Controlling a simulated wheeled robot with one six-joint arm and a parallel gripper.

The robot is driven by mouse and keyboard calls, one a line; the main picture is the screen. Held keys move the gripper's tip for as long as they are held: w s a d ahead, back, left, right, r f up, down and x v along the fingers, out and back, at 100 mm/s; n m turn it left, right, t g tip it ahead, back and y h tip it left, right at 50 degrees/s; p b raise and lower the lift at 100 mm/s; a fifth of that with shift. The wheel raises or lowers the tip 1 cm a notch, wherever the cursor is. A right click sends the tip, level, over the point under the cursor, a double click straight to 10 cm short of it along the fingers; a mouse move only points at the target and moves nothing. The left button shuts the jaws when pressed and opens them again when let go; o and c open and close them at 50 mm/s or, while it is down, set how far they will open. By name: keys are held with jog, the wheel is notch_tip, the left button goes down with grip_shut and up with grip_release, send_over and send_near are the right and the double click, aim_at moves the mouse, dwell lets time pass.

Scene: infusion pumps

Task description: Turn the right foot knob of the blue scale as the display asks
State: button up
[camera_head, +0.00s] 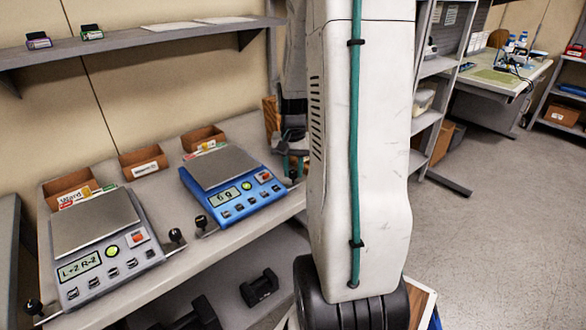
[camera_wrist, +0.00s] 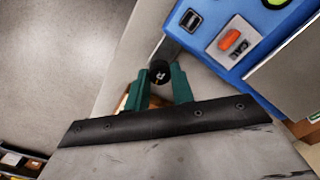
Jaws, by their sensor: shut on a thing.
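The blue scale (camera_head: 268,199) stands on the bench in the head view, with a grey weighing plate. Its display (camera_head: 223,197) appears to read "6 g", and a green round level (camera_head: 246,185) sits beside it. The scale's blue corner with an orange CAL button (camera_wrist: 229,40) fills the upper right of the wrist view. The right foot knob (camera_wrist: 159,69) is black with an "R" on its end. My gripper (camera_wrist: 160,79) has green fingers on both sides of this knob and is shut on it. In the head view the fingers are small and partly hidden by my arm.
A grey scale (camera_head: 122,265) stands to the left, its display reading "L+2 R-2". The blue scale's left knob (camera_head: 201,221) is near the grey scale's right knob (camera_head: 176,236). Cardboard bins (camera_head: 143,160) line the back. Dumbbells (camera_head: 259,288) lie below the bench.

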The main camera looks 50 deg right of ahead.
aim_at(293, 171)
jog(key=shift+m, duration=0.6)
jog(key=shift+r, duration=0.1)
jog(key=o, duration=1)
notch_tip(293, 171, up, 8)
jog(key=shift+f, duration=0.15)
